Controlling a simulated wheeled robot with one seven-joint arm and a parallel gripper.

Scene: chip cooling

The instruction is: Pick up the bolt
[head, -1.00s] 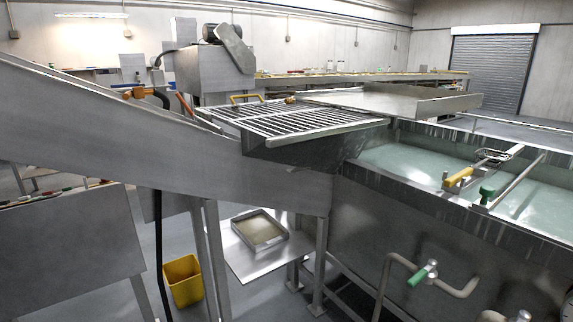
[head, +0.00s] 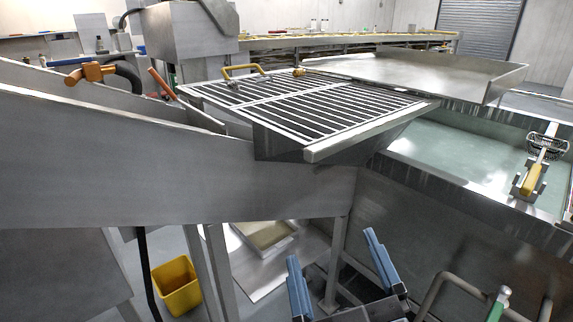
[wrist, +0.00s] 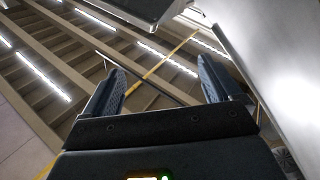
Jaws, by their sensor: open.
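I cannot make out a bolt for certain in either view. A small brownish-yellow piece (head: 298,72) lies at the far edge of the slatted steel grate (head: 315,153); it is too small to identify. My gripper (head: 331,245) is low in front of the steel bench, below the grate and apart from it. Its two blue-padded fingers point up and stand apart with nothing between them. In the wrist view, my gripper (wrist: 162,66) is also open and empty, with a slatted, lamp-lit background beyond the fingers.
A yellow-handled tool (head: 243,72) lies on the grate's far left. A sloped steel chute (head: 150,165) rises to the left. A water tank (head: 450,155) is on the right, with a yellow-handled strainer (head: 530,180) at its rim. A yellow bin (head: 176,287) stands on the floor.

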